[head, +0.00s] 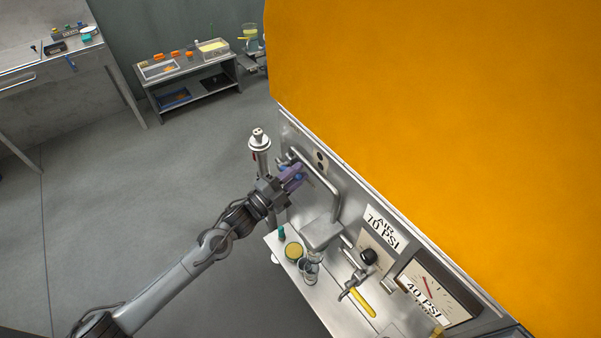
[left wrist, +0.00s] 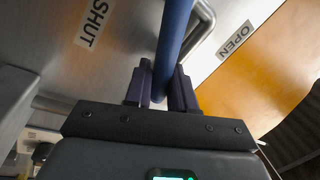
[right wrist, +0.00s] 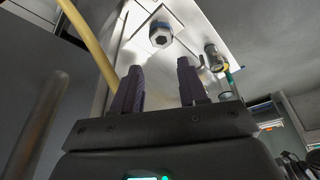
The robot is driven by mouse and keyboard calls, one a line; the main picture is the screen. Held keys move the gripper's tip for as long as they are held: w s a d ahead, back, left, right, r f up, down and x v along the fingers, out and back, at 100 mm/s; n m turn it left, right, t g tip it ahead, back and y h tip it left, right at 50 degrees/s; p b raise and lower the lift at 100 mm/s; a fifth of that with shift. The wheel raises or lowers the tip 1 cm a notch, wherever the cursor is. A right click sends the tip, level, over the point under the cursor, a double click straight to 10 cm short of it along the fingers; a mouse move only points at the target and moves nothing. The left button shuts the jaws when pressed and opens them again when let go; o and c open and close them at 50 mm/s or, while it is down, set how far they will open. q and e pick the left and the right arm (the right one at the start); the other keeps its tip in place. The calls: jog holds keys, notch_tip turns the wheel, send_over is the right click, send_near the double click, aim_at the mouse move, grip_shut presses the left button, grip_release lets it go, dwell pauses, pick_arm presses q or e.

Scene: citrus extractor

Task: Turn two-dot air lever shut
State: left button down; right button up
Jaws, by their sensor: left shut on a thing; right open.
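The two-dot marker plate (head: 320,161) shows on the steel panel in the head view. My left gripper (head: 291,178) is at the panel just below and left of it. In the left wrist view, the blue lever handle (left wrist: 172,40) runs between the purple fingers of my left gripper (left wrist: 162,85), which is shut on it. A SHUT label (left wrist: 93,23) lies left of the handle and an OPEN label (left wrist: 235,40) right of it. My right gripper (right wrist: 162,80) is open and empty in the right wrist view; it is not visible in the head view.
A bent steel pipe (head: 325,185) runs beside my left gripper. Gauge signs (head: 382,228), a yellow handle (head: 362,302) and a steel ledge (head: 320,309) with glasses are lower right. A blue-and-white fitting (right wrist: 160,35) is beyond my right fingers. The floor at left is clear.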

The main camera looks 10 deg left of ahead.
pick_arm(q)
jog(key=m+b, duration=0.1)
jog(key=f+m, duration=0.1)
jog(key=f+m+h+b, duration=0.1)
jog(key=shift+s+d+f+g+b, duration=0.2)
jog(key=shift+s+d+g+b, duration=0.05)
jog(key=shift+g+b, duration=0.05)
jog(key=shift+f+m+g+b, duration=0.15)
jog(key=shift+f+m+b, duration=0.25)
jog(key=shift+m+b, duration=0.3)
jog(key=shift+f+m+g+b, duration=0.15)
jog(key=shift+f+m+b, duration=0.3)
jog(key=shift+m, duration=0.45)
jog(key=shift+s+h, duration=0.1)
jog(key=shift+h, duration=0.3)
jog(key=c, duration=1.1)
grip_release()
jog(key=v, duration=1)
jog(key=shift+s+a, duration=0.25)
jog(key=shift+s, duration=0.05)
